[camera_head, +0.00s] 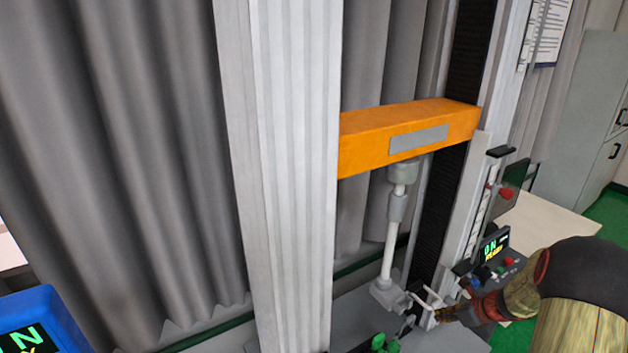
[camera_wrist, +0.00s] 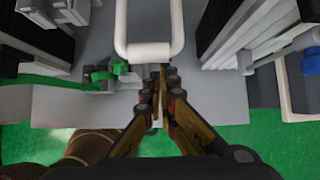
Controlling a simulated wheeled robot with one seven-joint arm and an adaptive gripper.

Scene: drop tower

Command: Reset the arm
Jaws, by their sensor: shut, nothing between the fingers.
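The drop tower has an orange crosshead (camera_head: 365,155) with a white rod (camera_head: 391,240) hanging below it to a grey foot near the base. A white loop-shaped handle (camera_head: 432,297) is at the base; in the wrist view its crossbar (camera_wrist: 148,51) lies just ahead of my fingertips. My gripper (camera_head: 440,313) comes in from the right, low beside the tower. In the wrist view my gripper (camera_wrist: 163,80) is shut with nothing between its fingers. Its tips are close to the crossbar; I cannot tell whether they touch it.
A wide grey column (camera_head: 290,180) stands left of the crosshead. Green fittings (camera_wrist: 105,77) sit left of my fingertips on the grey base plate (camera_wrist: 60,108). A control panel with a lit display (camera_head: 490,248) and red knobs is right of the tower. Grey curtains hang behind.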

